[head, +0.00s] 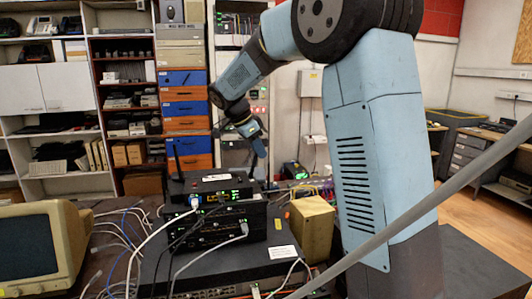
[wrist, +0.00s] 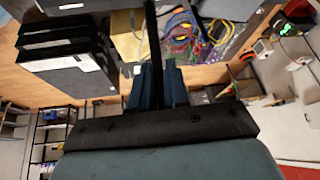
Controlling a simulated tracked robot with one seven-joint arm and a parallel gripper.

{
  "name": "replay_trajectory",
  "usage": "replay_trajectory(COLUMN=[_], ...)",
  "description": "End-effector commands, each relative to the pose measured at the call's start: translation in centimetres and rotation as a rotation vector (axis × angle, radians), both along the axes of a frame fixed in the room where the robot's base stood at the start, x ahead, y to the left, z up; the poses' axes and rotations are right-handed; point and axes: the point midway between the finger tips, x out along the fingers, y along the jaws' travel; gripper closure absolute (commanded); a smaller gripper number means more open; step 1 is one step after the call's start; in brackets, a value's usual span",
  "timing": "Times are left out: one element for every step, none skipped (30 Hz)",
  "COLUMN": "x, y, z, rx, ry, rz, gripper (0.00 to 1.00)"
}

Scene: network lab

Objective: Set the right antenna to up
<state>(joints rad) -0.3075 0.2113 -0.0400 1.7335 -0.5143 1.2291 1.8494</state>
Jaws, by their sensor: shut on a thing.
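The black router (head: 205,187) sits on top of a stack of dark network boxes in the head view. Its left antenna (head: 177,156) stands nearly upright at its left end. My gripper (head: 260,150) is above the router's right end. In the wrist view my gripper (wrist: 157,82) is shut on a thin dark rod, the right antenna (wrist: 153,35), which runs from the top edge down between the fingers.
White and blue cables (head: 135,240) hang at the left of the stack, near an old beige monitor (head: 45,245). A yellowish box (head: 311,228) stands right of the stack. Coloured cables (wrist: 185,28) lie beyond the gripper in the wrist view. Shelves line the back wall.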

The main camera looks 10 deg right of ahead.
Motion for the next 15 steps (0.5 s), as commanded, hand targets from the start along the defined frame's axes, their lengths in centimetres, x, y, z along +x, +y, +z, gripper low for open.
replay_trajectory(x=[0.1,0.1,0.1,0.1,0.1,0.1,0.1,0.0,0.0,0.1,0.0,0.0,0.0,0.0,0.0], y=[0.5,0.7,0.8,1.0,1.1,1.3,1.3,1.4,1.5,1.6,1.7,1.7,1.7,1.8,1.8], z=[0.1,0.1,0.1,0.1,0.2,0.2,0.2,0.2,0.2,0.2,0.2,0.2,0.2,0.2,0.2], rx=[-0.029,-0.045,-0.067,-0.081,-0.094,-0.110,-0.120,-0.132,-0.143,-0.149,-0.156,-0.164,-0.169,-0.172,-0.176], ry=[-0.001,-0.001,0.000,-0.001,-0.001,0.000,0.000,0.000,0.000,0.000,0.000,0.001,0.001,0.002,0.002], rz=[0.004,0.006,0.004,0.004,0.004,0.005,0.003,0.002,0.003,0.003,0.003,0.004,0.003,0.003,0.002], gripper=[1.00,1.00,1.00,1.00,1.00,1.00,1.00,1.00,1.00,1.00,1.00,1.00,1.00,1.00,1.00])
